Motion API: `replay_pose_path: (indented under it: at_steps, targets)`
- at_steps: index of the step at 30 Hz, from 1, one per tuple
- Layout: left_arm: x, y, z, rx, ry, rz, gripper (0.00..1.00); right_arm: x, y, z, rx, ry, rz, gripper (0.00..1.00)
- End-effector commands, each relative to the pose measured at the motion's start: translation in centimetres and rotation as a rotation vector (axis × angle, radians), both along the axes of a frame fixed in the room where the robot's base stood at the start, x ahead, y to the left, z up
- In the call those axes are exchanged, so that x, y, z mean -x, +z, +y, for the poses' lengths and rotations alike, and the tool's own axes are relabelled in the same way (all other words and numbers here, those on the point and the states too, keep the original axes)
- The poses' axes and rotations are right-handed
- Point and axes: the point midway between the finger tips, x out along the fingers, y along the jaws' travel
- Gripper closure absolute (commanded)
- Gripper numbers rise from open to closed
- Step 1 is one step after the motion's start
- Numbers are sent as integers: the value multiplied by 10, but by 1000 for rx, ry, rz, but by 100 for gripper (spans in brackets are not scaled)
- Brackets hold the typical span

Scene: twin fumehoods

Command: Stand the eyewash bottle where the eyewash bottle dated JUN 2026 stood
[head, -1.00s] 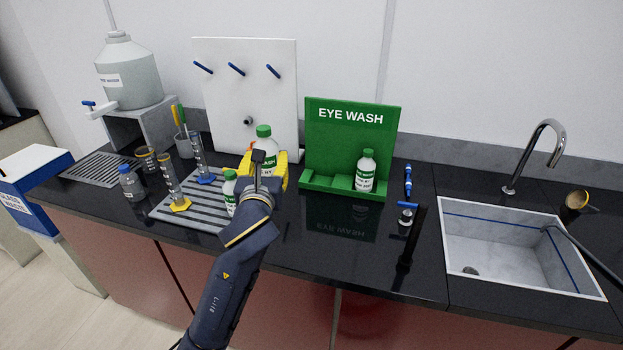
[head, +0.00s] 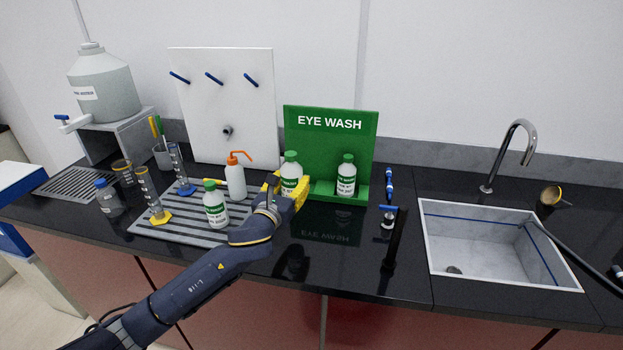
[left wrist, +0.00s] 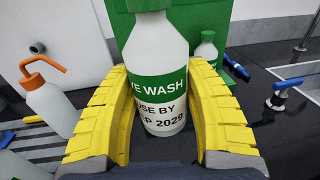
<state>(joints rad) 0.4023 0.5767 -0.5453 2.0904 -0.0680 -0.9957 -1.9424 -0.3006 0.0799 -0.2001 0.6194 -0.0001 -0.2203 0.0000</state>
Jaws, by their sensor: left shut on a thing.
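My left gripper (head: 287,190) is shut on a white eyewash bottle (head: 290,168) with a green cap. In the left wrist view, this bottle (left wrist: 160,45) stands upright between the yellow fingers, its label reading "USE BY", a partly hidden month ending in P, and 2029. It is in front of the left part of the green EYE WASH stand (head: 330,150); its base is hidden in the head view. A second eyewash bottle (head: 346,178) stands in the right part of the stand. A third (head: 215,207) stands on the grey ribbed drainer, its date unreadable. My right gripper is not in view.
An orange-tipped wash bottle (head: 236,182) and measuring cylinders stand on or by the drainer (head: 180,232), left of my gripper. A white pegboard (head: 225,120) stands behind. Blue taps (head: 389,190) and a sink (head: 480,245) are to the right.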

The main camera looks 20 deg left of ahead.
Motion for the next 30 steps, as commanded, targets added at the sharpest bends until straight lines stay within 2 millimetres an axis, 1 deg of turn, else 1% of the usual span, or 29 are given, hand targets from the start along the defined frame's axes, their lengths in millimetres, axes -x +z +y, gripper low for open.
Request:
replay_pose_path:
  at_steps: [1,15,21,26,28,30]
  targets:
    - [-11,2,1,0,2,-3,91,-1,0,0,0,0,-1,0]
    - [-117,2,8,2,3,-2,91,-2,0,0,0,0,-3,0]
    - [-157,2,9,2,1,-2,91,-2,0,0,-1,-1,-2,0]
    - [-180,2,11,2,1,-2,91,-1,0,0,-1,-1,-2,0]
    - [-180,-10,11,4,1,3,91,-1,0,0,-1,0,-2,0]
    - [-180,-17,11,3,0,1,91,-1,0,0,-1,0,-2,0]
